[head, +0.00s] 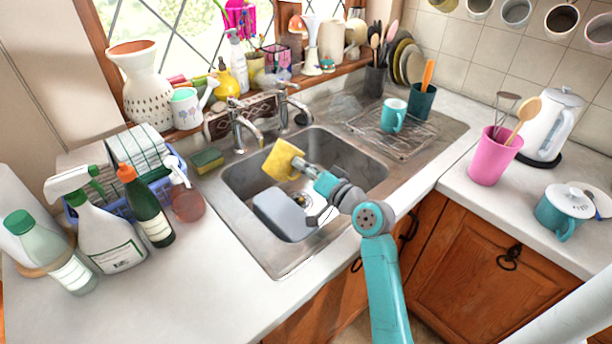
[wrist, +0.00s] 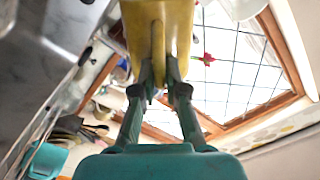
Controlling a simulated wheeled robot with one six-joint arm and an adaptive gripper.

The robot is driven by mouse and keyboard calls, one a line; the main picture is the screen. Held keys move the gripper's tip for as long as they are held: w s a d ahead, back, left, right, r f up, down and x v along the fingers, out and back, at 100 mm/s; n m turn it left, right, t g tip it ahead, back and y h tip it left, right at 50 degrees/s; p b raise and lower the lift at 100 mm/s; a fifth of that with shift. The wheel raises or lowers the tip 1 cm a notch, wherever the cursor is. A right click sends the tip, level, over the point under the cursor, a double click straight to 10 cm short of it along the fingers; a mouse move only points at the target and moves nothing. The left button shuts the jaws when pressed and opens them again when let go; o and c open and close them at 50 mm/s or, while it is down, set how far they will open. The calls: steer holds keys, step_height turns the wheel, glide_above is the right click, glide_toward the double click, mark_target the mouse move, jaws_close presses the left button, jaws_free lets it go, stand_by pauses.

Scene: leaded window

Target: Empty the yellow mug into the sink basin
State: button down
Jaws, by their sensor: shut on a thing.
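The yellow mug (head: 280,160) is in the air above the left part of the sink basin (head: 350,170), near its back edge, in the head view. It looks tilted; its opening and contents cannot be made out. My gripper (head: 300,163) reaches in from the right and is shut on the mug. In the wrist view, the yellow mug (wrist: 160,25) is at the top centre, and the fingers of my gripper (wrist: 159,78) close on a thin yellow part that looks like its handle.
A grey tub (head: 284,216) lies in the basin by the drain. Two taps (head: 240,130) stand behind the basin, close to the mug. A sponge (head: 208,160) lies at left. A teal mug (head: 393,115) stands on the drainer. Bottles crowd the left counter.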

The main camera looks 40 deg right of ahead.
steer(key=shift+a+r+n, duration=0.45)
steer(key=shift+r+n, duration=0.15)
steer(key=shift+n, duration=0.5)
steer(key=shift+s+a+r+n+b, duration=0.1)
steer(key=shift+a+r+n+b, duration=0.15)
steer(key=shift+a+n, duration=0.8)
steer(key=shift+w+a+r+n+b, duration=0.1)
steer(key=shift+a+r+n+b, duration=0.1)
steer(key=shift+a+n, duration=0.85)
steer(key=shift+s+a+r+n+b, duration=0.1)
steer(key=shift+a+r+n+b, duration=0.35)
steer(key=shift+n, duration=1.05)
steer(key=shift+a+f, duration=0.15)
steer(key=shift+f, duration=0.05)
steer(key=shift+s, duration=0.1)
